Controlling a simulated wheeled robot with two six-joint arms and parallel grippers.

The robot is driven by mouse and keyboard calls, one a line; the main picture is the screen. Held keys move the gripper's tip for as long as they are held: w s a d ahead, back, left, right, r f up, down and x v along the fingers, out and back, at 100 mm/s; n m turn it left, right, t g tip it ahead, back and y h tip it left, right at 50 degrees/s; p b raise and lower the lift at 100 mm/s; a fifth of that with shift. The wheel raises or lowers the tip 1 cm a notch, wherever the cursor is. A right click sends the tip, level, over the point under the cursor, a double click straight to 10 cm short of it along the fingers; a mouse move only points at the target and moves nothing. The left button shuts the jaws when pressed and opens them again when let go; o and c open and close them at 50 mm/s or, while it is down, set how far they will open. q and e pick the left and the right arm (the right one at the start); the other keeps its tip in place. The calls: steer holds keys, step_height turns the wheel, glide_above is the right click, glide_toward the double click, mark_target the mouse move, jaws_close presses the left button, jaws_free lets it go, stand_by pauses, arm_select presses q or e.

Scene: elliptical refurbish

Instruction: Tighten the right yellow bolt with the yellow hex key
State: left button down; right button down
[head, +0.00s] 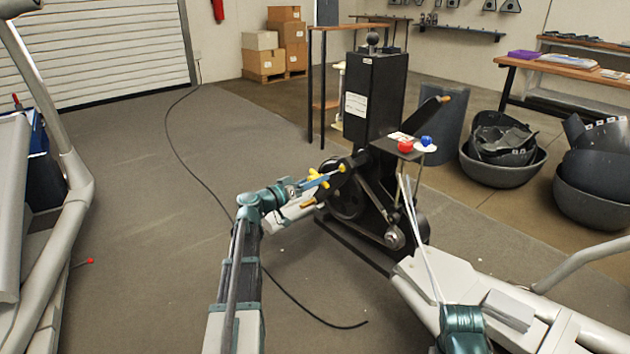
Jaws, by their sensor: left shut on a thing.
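My left gripper (308,183) reaches in from the left, beside the black flywheel unit of the elliptical. It is shut on the yellow hex key (318,178), whose yellow parts show at the blue fingertips. A small yellow piece (342,168), seemingly a yellow bolt, sits on the black crank arm just right of the key. Whether the key touches it is too small to tell.
The elliptical's black column (374,95) stands behind the key. A small tray holds red (405,146) and blue (426,140) knobs. A black cable crosses the floor; the floor at left is mostly clear.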

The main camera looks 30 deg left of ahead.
arm_select(q)
steer(key=shift+s+a+f, duration=0.1)
steer(key=shift+s+a, duration=0.1)
steer(key=shift+s, duration=0.5)
steer(key=shift+s+a, duration=0.3)
steer(key=shift+s, duration=0.35)
steer(key=shift+s, duration=0.1)
steer(key=v, duration=0.6)
stand_by(0.4)
